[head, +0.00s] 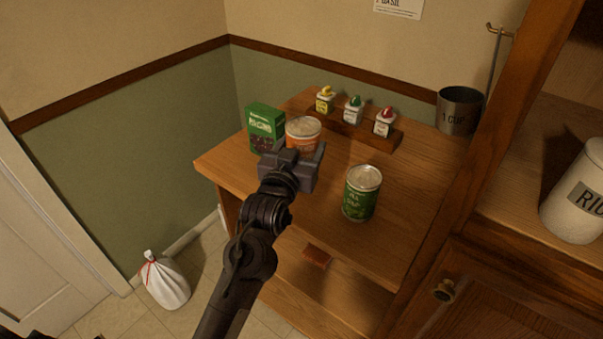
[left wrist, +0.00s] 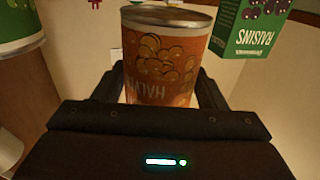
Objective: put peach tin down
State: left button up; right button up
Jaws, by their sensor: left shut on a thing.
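The peach tin (head: 303,130) has an orange label and a metal lid. It stands upright at the back left of the wooden counter in the head view, beside the raisin box. My left gripper (head: 298,158) is shut on it, and the gripper hides its lower part in the head view. In the left wrist view the tin (left wrist: 164,62) sits between the two dark fingers. I cannot tell whether its base touches the counter. My right gripper is in neither view.
A green raisin box (head: 265,128) stands left of the tin. A green tin (head: 361,194) stands to the right. Behind is a wooden rack (head: 352,130) with three small bottles. The counter's front right (head: 400,215) is clear.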

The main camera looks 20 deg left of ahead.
pick_arm(q)
notch_tip(320, 180, down, 7)
jog(key=shift+f, duration=0.3)
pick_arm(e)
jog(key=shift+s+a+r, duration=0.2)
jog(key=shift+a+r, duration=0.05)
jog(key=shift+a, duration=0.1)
pick_arm(q)
jog(key=shift+f, duration=0.2)
jog(key=o, duration=1.3)
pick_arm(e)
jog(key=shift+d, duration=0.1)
